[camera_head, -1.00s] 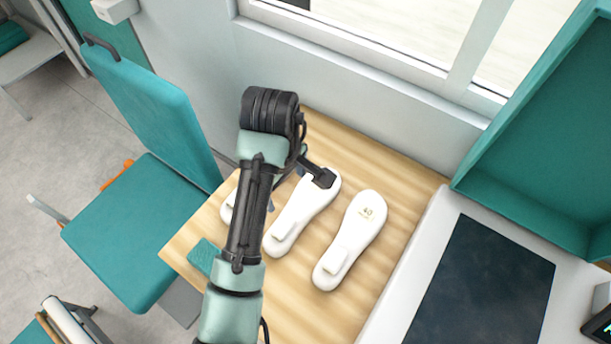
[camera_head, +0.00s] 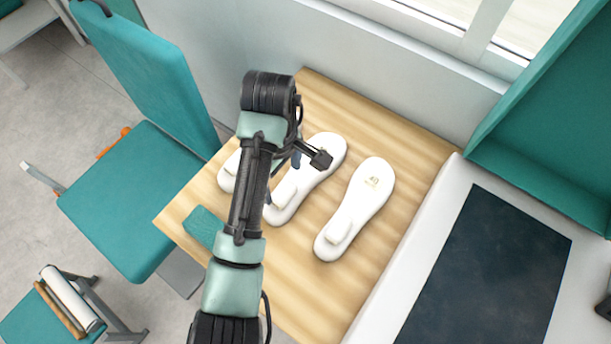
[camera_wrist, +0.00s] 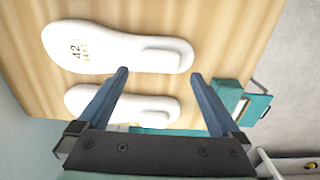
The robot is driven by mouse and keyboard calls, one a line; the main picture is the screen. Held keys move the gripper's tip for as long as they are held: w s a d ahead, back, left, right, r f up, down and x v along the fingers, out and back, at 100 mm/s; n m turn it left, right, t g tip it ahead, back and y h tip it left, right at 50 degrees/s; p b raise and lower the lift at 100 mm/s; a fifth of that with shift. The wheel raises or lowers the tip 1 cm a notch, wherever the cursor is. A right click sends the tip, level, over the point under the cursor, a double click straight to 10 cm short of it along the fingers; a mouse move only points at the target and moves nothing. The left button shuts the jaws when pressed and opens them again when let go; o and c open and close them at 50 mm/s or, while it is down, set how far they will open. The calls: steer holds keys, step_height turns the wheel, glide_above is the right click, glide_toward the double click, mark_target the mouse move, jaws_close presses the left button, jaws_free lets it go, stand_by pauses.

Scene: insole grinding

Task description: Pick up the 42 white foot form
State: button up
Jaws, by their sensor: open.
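The white foot form marked 42 lies flat on the wooden table in the wrist view (camera_wrist: 115,47), its heel block toward the right. By its place in the row, it is the middle form in the head view (camera_head: 322,160), partly covered by my arm. My gripper (camera_wrist: 160,73) is open and empty, its two blue fingers pointing at the 42 form's near edge from above. I cannot tell the exact height.
A second white form (camera_wrist: 85,97) lies beside it, partly behind the fingers. Another white form (camera_head: 360,205) lies to the right on the wooden table (camera_head: 405,150). A teal pad (camera_head: 203,226) lies at the table's left edge. A teal chair (camera_head: 130,200) stands left.

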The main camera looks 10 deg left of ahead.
mark_target(284, 191)
steer(key=shift+f, duration=2.4)
jaws_close()
